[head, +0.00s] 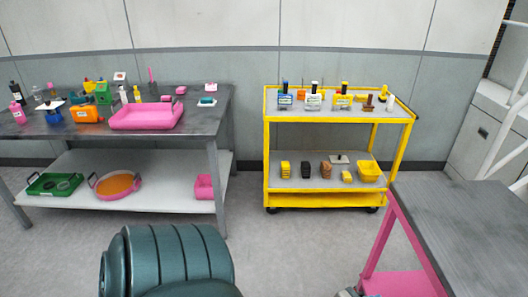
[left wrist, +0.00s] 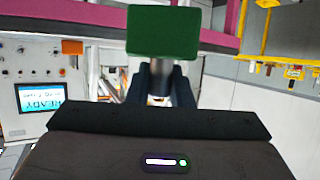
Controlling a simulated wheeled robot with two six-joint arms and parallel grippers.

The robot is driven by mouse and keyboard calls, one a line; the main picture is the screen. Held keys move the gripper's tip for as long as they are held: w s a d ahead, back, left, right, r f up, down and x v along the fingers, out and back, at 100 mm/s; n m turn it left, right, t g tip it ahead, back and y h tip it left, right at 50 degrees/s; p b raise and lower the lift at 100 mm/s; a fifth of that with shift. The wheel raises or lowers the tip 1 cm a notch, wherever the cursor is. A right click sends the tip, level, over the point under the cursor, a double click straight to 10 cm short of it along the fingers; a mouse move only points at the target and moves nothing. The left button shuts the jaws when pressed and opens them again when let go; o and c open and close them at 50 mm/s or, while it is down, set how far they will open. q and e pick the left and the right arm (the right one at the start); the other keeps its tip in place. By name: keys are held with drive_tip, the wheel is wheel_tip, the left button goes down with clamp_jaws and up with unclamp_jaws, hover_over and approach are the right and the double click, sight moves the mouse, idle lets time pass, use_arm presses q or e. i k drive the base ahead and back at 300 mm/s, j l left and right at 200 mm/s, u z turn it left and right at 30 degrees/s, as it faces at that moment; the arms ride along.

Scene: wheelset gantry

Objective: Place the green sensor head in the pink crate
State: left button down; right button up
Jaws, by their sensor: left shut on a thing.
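The green sensor head (left wrist: 163,31) shows in the left wrist view as a green block on a short grey stem. My left gripper (left wrist: 161,84) is shut on its stem, with a dark finger on either side. Neither the sensor head nor my grippers can be made out in the head view. A pink open container (head: 203,187) sits on the lower shelf of the left table, partly behind the table leg. A wide, shallow pink tray (head: 147,117) lies on that table's top. I cannot tell for certain which is the pink crate.
The left table (head: 205,122) also bears bottles, an orange box (head: 86,115) and several small items. A green tray (head: 55,184) and a round pink-rimmed tray (head: 117,186) share its shelf. A loaded yellow cart (head: 268,160) stands right of it. Floor between them is clear.

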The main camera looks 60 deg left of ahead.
sight(147, 111)
drive_tip(key=i+j+u, duration=0.1)
drive_tip(key=u, duration=0.35)
drive_tip(key=i+j+u, duration=0.1)
drive_tip(key=j+u, duration=0.15)
drive_tip(key=u, duration=0.25)
drive_tip(key=i+j+u, duration=0.15)
drive_tip(key=u, duration=0.3)
drive_tip(key=i+u, duration=0.15)
drive_tip(key=u, duration=0.3)
drive_tip(key=i+u, duration=0.25)
drive_tip(key=i, duration=0.15)
drive_tip(key=i+u, duration=0.25)
drive_tip(key=i, duration=0.2)
drive_tip(key=i+l+u, duration=0.25)
drive_tip(key=i, duration=0.15)
drive_tip(key=i+l+u, duration=0.2)
drive_tip(key=i, duration=0.2)
